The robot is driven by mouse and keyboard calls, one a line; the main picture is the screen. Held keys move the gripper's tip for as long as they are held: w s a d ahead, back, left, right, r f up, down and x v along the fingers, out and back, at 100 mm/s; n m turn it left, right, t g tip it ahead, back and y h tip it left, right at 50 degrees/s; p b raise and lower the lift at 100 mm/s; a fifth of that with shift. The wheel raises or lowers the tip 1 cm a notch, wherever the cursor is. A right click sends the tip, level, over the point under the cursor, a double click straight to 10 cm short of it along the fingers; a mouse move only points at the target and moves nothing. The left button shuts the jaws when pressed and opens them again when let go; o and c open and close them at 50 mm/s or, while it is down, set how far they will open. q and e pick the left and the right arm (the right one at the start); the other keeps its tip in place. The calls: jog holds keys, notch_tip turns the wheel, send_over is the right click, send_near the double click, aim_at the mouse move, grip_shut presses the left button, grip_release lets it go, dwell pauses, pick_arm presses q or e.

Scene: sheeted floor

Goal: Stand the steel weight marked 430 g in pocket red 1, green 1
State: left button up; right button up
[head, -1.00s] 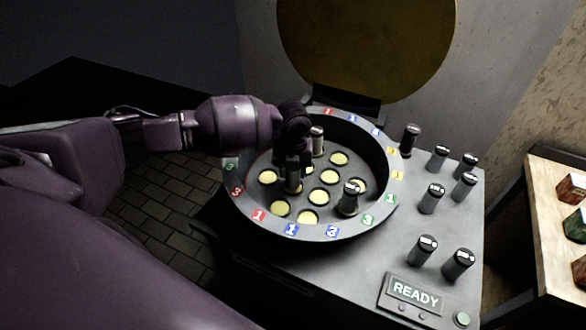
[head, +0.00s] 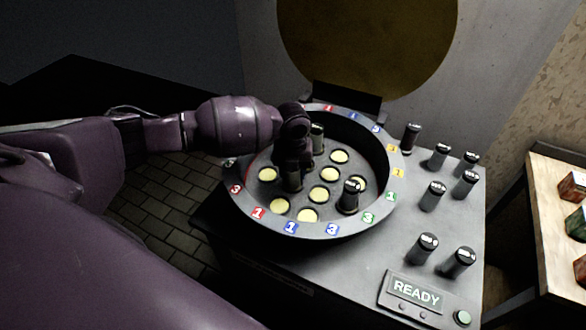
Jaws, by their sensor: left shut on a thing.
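My left gripper (head: 291,172) is inside the round grey drum, pointing down, and is shut on a steel weight (head: 292,184) that stands upright or nearly so at a pocket left of the middle. Its marking is hidden by the gripper. The drum (head: 262,222) has yellow-bottomed pockets and coloured number tags on its rim, among them a red 1 (head: 257,214) at the front left and a green 1 (head: 390,196) at the right. Two other weights stand in the drum, one at the back (head: 317,138) and one at the front right (head: 350,196). My right gripper is out of view.
Several dark-capped steel weights, one of them (head: 432,195), stand on the grey table right of the drum; their marks are too small to read. A READY panel (head: 416,292) with a round button (head: 462,318) is at the front. A wooden table (head: 545,215) with coloured blocks is at the right.

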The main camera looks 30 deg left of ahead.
pick_arm(q)
jog(key=o, duration=1.3)
notch_tip(320, 180, up, 10)
jog(key=shift+f+p, duration=0.15)
jog(key=shift+p, duration=0.5)
jog(key=shift+r, duration=0.6)
